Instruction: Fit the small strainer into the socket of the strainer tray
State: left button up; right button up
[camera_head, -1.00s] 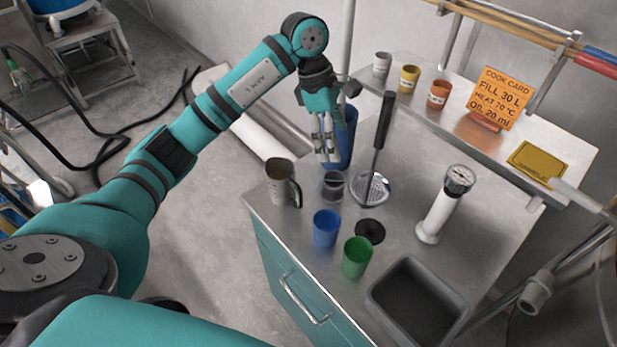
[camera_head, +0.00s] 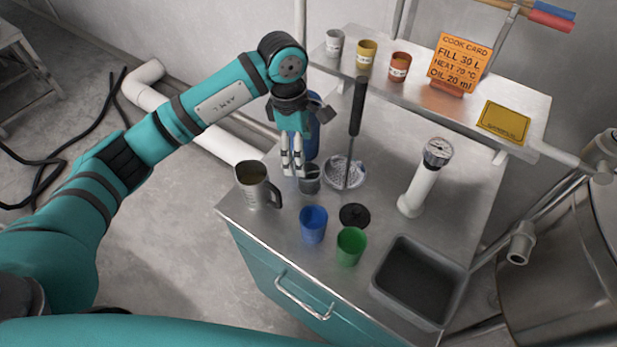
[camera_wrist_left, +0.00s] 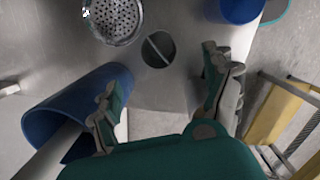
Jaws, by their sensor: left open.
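I cannot surely tell which pieces are the small strainer and the strainer tray. A round perforated metal strainer head (camera_head: 345,174) with a long upright black handle stands on the steel worktop; its holes show in the left wrist view (camera_wrist_left: 115,18). Left of it stands a small dark grey cup (camera_head: 311,181); in the left wrist view the cup (camera_wrist_left: 158,49) is round with a bar across it. My left gripper (camera_head: 293,171) is open and empty, pointing down just left of the cup. In the wrist view the cup shows beyond and between the open fingers (camera_wrist_left: 161,74).
A tall blue container (camera_head: 313,140) stands close behind the left gripper. A metal mug (camera_head: 252,184), blue cup (camera_head: 313,226), green cup (camera_head: 350,249), black lid (camera_head: 354,215), white gauge column (camera_head: 417,190) and grey bin (camera_head: 418,276) crowd the worktop. A shelf (camera_head: 420,92) runs behind.

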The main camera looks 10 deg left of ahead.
aim_at(310, 173)
pick_arm(q)
jog(key=f, duration=0.2)
jog(key=d+f+p, duration=0.1)
jog(key=f, duration=0.1)
jog(key=d+f+p, duration=0.1)
jog(key=f, duration=0.1)
jog(key=shift+f, duration=0.95)
pick_arm(e)
jog(key=r, duration=0.1)
jog(key=a+r, duration=0.1)
jog(key=shift+r, duration=0.3)
